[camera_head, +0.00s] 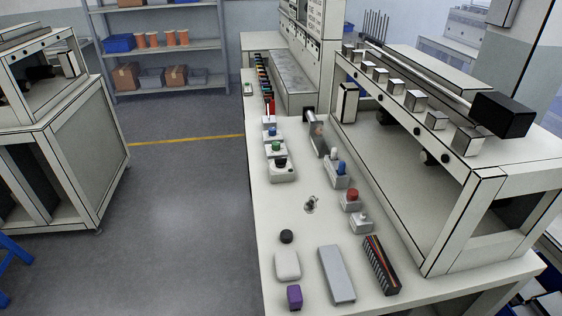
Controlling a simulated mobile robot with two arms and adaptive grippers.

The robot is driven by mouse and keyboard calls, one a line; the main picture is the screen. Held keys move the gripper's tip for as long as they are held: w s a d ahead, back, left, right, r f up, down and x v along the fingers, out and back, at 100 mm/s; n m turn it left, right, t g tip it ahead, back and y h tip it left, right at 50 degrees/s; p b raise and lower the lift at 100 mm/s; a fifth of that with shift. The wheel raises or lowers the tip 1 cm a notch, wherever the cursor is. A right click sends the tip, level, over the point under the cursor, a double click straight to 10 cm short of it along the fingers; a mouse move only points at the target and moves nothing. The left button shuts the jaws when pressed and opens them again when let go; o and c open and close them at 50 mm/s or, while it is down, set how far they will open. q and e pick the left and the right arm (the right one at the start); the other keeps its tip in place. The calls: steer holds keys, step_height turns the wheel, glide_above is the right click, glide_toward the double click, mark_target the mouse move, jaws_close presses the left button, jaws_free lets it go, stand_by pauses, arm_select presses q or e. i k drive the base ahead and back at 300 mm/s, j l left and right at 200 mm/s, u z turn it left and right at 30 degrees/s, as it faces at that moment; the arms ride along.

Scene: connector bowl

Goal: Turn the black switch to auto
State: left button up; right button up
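A small black knob (281,163), which looks like the black switch, sits on top of a white box (284,175) on the left part of the long white workbench. The box is the nearest in a row with a green-topped one (276,146) and a blue-topped one (270,131) behind it. The knob is too small to tell which way it points or to read any label. Neither of my grippers is in the head view.
Nearer on the bench (272,210) are a black round cap (286,236), a white rounded block (287,265), a purple block (294,297), a grey bar (337,274) and a dark strip (381,265). A red-topped box (350,199) stands right. A raised frame (450,225) borders the bench.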

mark_target(280, 163)
steer(key=i+j+u, duration=0.1)
steer(key=j, duration=0.25)
steer(key=j+u, duration=0.1)
steer(key=j, duration=0.25)
steer(key=i+j+u, duration=0.1)
steer(key=j, duration=0.25)
steer(key=i+j+u, duration=0.1)
steer(key=i+j, duration=0.1)
steer(key=j, duration=0.1)
